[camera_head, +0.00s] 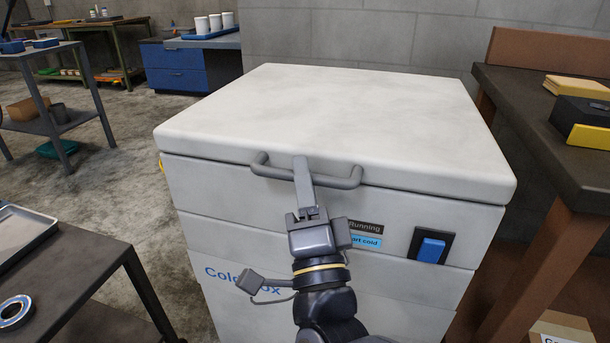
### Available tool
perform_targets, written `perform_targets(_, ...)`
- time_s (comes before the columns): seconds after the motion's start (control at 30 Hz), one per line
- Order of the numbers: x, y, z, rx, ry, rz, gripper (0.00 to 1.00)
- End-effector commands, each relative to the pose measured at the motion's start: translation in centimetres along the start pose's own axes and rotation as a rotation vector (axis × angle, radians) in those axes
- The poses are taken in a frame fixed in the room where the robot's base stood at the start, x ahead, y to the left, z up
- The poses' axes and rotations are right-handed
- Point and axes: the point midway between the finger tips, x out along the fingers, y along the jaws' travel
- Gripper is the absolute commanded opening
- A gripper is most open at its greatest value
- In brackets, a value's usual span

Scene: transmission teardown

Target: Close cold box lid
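The cold box (220,232) is a white chest in the middle of the head view. Its lid (350,110) lies flat on the body, with a thin dark seam below its front edge. A grey bar handle (344,180) is on the lid's front edge. My gripper (302,170) reaches up from below, with its fingers at the handle's middle. The fingers overlap the bar in the picture; whether they grip it is hidden. A blue switch (431,250) and a label reading "Running" (366,227) are on the front, partly beside my gripper.
A dark workbench (520,85) with yellow and black boxes (585,115) stands close on the right. A dark table (75,265) with a metal tray (25,235) and a ring-shaped part (15,312) is at lower left. Concrete floor (130,165) is open on the left.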

Motion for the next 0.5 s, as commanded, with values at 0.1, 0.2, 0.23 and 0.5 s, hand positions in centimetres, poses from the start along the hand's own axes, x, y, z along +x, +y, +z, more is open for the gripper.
perform_targets(0.1, -0.31, 0.77, 0.15, -0.005, -0.007, 0.020, 0.30)
perform_targets(0.2, -0.29, 0.72, 0.14, -0.005, -0.007, 0.020, 0.36)
perform_targets(0.23, -0.28, 0.70, 0.13, -0.005, -0.007, 0.019, 0.36)
perform_targets(0.5, -1.00, 0.48, 0.16, -0.003, -0.008, 0.016, 0.36)
